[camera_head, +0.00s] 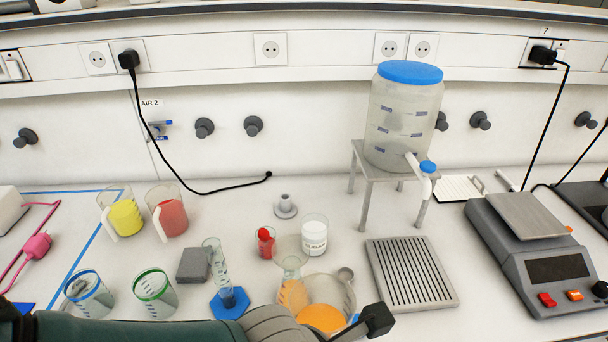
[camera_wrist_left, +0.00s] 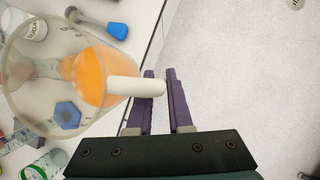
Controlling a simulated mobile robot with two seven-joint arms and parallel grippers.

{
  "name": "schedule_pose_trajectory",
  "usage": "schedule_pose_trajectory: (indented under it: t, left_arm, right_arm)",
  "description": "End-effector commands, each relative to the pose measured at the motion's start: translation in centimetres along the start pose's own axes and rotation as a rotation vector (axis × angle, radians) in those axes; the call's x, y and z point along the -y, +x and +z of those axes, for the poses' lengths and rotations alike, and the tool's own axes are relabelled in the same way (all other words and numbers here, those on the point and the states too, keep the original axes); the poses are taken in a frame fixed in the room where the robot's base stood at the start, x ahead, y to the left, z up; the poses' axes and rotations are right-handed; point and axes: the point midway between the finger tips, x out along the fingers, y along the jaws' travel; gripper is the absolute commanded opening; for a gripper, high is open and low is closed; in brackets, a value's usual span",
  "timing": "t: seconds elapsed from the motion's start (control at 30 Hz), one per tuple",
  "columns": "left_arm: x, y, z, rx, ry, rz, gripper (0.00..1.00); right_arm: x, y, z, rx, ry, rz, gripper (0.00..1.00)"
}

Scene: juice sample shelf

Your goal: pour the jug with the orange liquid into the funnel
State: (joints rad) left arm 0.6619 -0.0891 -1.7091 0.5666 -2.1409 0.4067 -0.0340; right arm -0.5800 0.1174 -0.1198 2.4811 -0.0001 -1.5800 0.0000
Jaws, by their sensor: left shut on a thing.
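The clear jug (camera_wrist_left: 42,102) with orange liquid is held by its white handle between the purple fingers of my left gripper (camera_wrist_left: 160,78). In the head view the jug (camera_head: 347,290) is at the bottom centre, its orange liquid pooled toward my gripper side. It looks tilted; how far I cannot tell. A clear funnel (camera_head: 290,247) sits in the neck of a flask (camera_head: 293,292) just left of the jug. Orange shows in the flask's lower part. Whether liquid is flowing is not visible. My right gripper is not in view.
A blue-footed measuring cylinder (camera_head: 228,298) stands left of the flask. A white-lidded jar (camera_head: 314,236) and a small red container (camera_head: 266,243) stand behind. Yellow (camera_head: 124,215) and red (camera_head: 171,217) jugs stand at left. A slotted tray (camera_head: 412,272) lies right of the jug.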

Motion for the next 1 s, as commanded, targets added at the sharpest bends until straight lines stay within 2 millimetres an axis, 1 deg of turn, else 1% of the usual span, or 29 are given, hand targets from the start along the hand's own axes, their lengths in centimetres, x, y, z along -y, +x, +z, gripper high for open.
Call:
schedule_pose_trajectory:
  t: [0.03,0.23,0.33,0.53,0.7,0.8,1.0]
  left_arm:
    - [0.8,0.1,0.0,0.006,0.018,0.024,0.00]
    - [0.5,0.5,-0.1,0.014,0.027,0.042,0.00]
    - [0.7,0.2,0.0,0.013,0.026,0.041,0.00]
    - [2.6,-1.8,0.5,0.012,0.025,0.039,0.00]
    - [4.0,-2.6,0.6,0.011,0.025,0.041,0.00]
    - [4.4,-2.7,0.6,0.012,0.026,0.041,0.00]
    - [4.4,-2.6,0.5,0.012,0.026,0.042,0.00]
  right_arm:
    - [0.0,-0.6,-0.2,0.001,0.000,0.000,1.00]
    - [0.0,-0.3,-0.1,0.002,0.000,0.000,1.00]
    - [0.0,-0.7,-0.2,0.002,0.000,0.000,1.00]
    - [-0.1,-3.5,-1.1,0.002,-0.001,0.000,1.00]
    - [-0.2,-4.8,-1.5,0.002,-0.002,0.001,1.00]
    - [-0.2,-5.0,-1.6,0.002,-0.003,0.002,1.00]
    - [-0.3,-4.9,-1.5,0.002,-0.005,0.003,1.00]
